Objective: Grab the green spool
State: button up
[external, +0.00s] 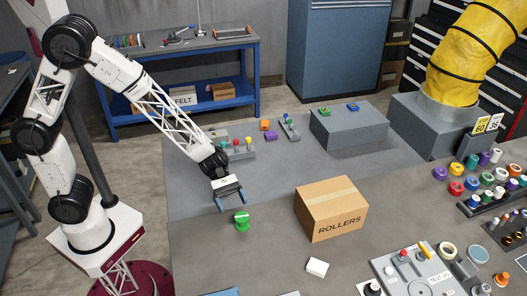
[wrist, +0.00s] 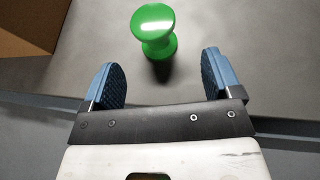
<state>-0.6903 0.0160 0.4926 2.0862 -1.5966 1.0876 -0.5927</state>
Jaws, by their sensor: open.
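The green spool (external: 242,221) stands upright on the grey table, left of the cardboard box. In the wrist view the green spool (wrist: 154,30) shows at the top, just beyond the fingertips and between their lines. My gripper (external: 231,206) is open and empty, with blue padded fingers, and hangs close behind and to the left of the spool in the external view. In the wrist view both fingers of my gripper (wrist: 158,75) are apart with nothing between them.
A cardboard box marked ROLLERS (external: 331,209) stands right of the spool; its corner (wrist: 28,28) shows in the wrist view. A small white block (external: 317,267) lies in front. A grey raised block (external: 348,127) stands behind. Several coloured spools crowd the right side. The table around the green spool is clear.

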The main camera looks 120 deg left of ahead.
aim_at(242, 221)
jog(key=shift+a, duration=0.15)
jog(key=shift+f, duration=0.1)
jog(key=shift+x, duration=1.3)
jog(key=shift+w, duration=0.1)
jog(key=shift+x, duration=2.5)
jog(key=shift+w, duration=0.1)
jog(key=c, duration=1.1)
jog(key=shift+r, duration=0.3)
